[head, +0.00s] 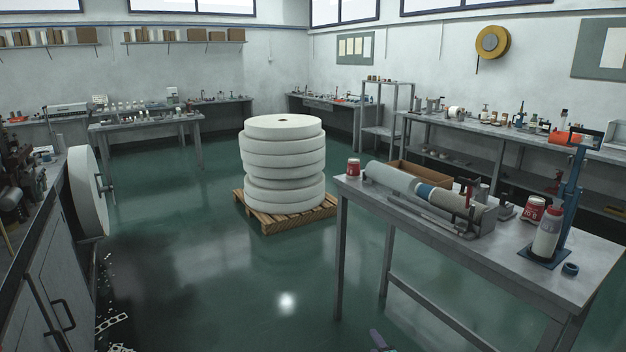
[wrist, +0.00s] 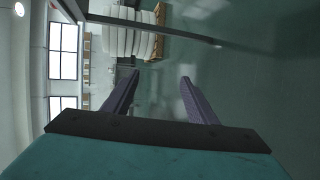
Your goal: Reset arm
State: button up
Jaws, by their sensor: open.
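My gripper shows in the wrist view (wrist: 158,82), with two dark purple fingers spread apart and nothing between them. The wrist picture is turned sideways, and the fingers point over open green floor. In the head view only a small purple tip of my gripper (head: 380,342) shows at the bottom edge, to the right of centre. It is in front of the grey workbench (head: 450,262) and apart from it. The rest of my arm is out of the head view.
White paper rolls (head: 284,160) stack on a wooden pallet (head: 270,222). A cabinet (head: 50,275) stands left. The middle floor is mostly clear; scraps lie at lower left.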

jog(key=s+f+m+g+h+b, duration=0.15)
jog(key=s+f+m+g, duration=0.35)
jog(key=s+f, duration=0.65)
jog(key=s+f+m+g+h, duration=0.3)
jog(key=s+f+m+g, duration=0.25)
jog(key=s+f, duration=0.6)
jog(key=s+a+r+m+g+y, duration=0.1)
jog(key=s+m+g, duration=0.3)
jog(key=s, duration=0.8)
jog(key=s+a+r+m+g+y, duration=0.1)
jog(key=s+a+m+g, duration=0.2)
jog(key=s, duration=0.9)
jog(key=m+g, duration=0.2)
jog(key=shift+s+m, duration=0.35)
